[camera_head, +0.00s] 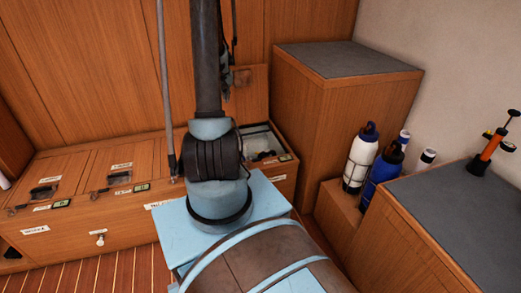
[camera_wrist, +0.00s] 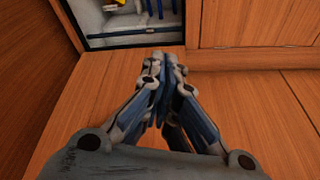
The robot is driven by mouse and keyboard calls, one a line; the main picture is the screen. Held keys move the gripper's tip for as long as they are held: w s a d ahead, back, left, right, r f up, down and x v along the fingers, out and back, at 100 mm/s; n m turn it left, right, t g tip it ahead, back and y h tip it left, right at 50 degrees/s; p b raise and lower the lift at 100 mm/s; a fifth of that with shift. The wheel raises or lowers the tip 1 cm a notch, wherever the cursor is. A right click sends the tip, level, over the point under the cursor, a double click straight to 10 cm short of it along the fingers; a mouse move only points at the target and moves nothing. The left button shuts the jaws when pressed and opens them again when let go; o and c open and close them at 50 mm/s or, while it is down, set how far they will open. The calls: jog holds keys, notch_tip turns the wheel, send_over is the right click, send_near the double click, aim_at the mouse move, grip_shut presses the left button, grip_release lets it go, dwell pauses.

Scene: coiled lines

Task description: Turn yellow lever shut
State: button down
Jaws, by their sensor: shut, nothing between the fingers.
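In the wrist view, my gripper (camera_wrist: 163,62) is shut and empty, its fingertips together over a bare wooden surface. The fingertips are apart from all of these. In the head view my arm hides the gripper, and no yellow lever can be made out.
In the head view, an open compartment (camera_head: 262,141) lies in the wooden bench behind my arm. Closed lids (camera_head: 118,164) with latches are to its left. A tall wooden cabinet (camera_head: 345,95) stands right. White (camera_head: 360,160) and blue (camera_head: 382,178) bottles stand beside a grey-topped counter (camera_head: 455,215).

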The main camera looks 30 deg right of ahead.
jog(key=d+f+m, duration=0.1)
jog(key=d+f, duration=0.6)
jog(key=f, duration=0.3)
jog(key=w+d+f+m+h, duration=0.1)
jog(key=d+f, duration=0.6)
jog(key=f, duration=0.4)
jog(key=d+f+m, duration=0.2)
jog(key=d+f, duration=0.6)
jog(key=f, duration=0.2)
notch_tip(320, 180, down, 11)
jog(key=shift+s+a+r, duration=0.15)
jog(key=shift+s+a, duration=0.1)
jog(key=shift+a, duration=0.1)
jog(key=shift+d, duration=0.1)
